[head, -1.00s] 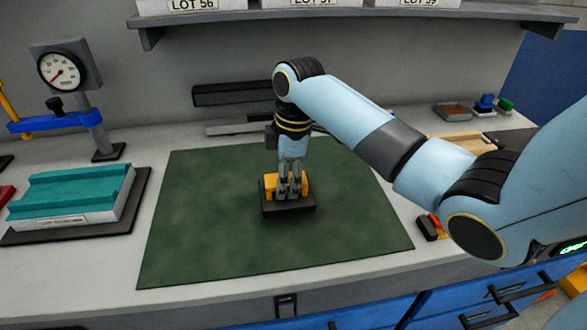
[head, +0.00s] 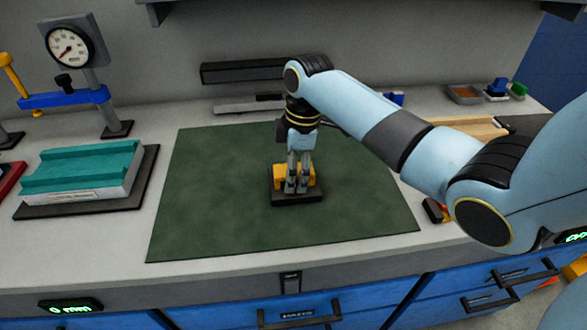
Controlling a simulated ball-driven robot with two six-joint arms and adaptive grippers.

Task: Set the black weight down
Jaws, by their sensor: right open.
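The black weight (head: 297,199) is a flat dark block with a yellow handle part (head: 279,177) on top. The fingers are open and partly hide the yellow part. I cannot tell whether they touch it. My left gripper is not in view.
A teal-topped block (head: 80,167) lies on a dark plate at the left, before a dial gauge stand (head: 110,105). A wooden board (head: 465,130) and small coloured blocks are at the right. The mat around the weight is clear.

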